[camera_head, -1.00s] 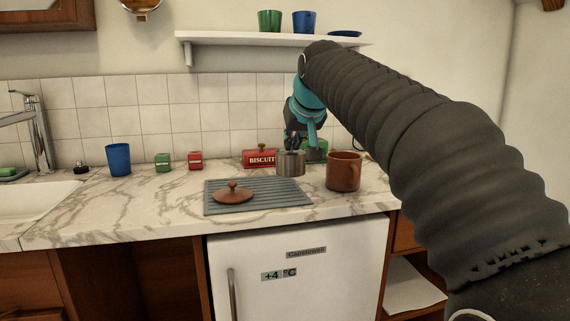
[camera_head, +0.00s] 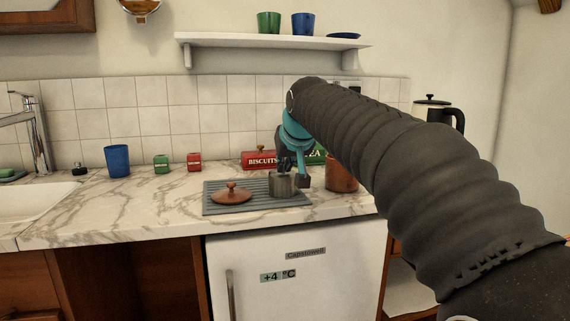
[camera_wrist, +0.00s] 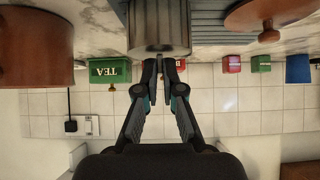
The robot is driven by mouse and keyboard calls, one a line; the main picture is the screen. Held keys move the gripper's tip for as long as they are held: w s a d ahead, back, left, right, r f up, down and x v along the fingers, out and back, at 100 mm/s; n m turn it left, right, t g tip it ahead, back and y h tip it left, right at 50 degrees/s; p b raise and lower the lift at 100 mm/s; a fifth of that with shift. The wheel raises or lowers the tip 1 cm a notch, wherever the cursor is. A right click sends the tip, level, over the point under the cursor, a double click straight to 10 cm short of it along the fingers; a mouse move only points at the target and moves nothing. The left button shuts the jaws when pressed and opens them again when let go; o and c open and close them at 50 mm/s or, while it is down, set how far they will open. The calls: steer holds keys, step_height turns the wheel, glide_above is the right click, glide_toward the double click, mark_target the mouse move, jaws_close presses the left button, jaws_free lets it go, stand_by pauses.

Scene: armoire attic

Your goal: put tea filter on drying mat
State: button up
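The tea filter (camera_head: 281,186), a small grey metal cylinder, is at the right part of the grey ridged drying mat (camera_head: 244,207). I cannot tell whether its base touches the mat. My gripper (camera_head: 287,170) is at its upper rim. In the wrist view, which is upside down, my gripper's fingertips (camera_wrist: 160,70) are close together at the edge of the tea filter (camera_wrist: 158,28), and seem shut on it. The contact itself is partly hidden. The drying mat also shows there (camera_wrist: 212,20).
A brown lid (camera_head: 231,195) lies on the mat's left part. A brown mug (camera_head: 341,178) stands close to the right, partly behind my arm. Red biscuit (camera_head: 258,160) and green tea (camera_wrist: 116,71) boxes stand behind. A blue cup (camera_head: 118,161) is left; the counter's left front is clear.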

steer(key=o, duration=0.4)
steer(key=v, duration=1.2)
steer(key=shift+p, duration=0.35)
steer(key=shift+s+d, duration=0.1)
steer(key=s+d+f+m+g+h, duration=0.1)
steer(key=s+d+f, duration=0.4)
steer(key=s+f, duration=0.4)
steer(key=s+d+f+m+g, duration=0.1)
steer(key=s+d+f, duration=0.4)
steer(key=s+f, duration=0.4)
steer(key=s+d+f+m+g+h, duration=0.1)
steer(key=s+d+f, duration=0.3)
steer(key=s+f, duration=0.5)
steer(key=shift+s+d+f+g+h, duration=0.1)
steer(key=shift+d+f+g+h, duration=0.1)
steer(key=shift+f, duration=1.45)
steer(key=shift+s+d+f+g+h, duration=0.1)
steer(key=shift+d+f, duration=0.1)
steer(key=shift+f, duration=1.45)
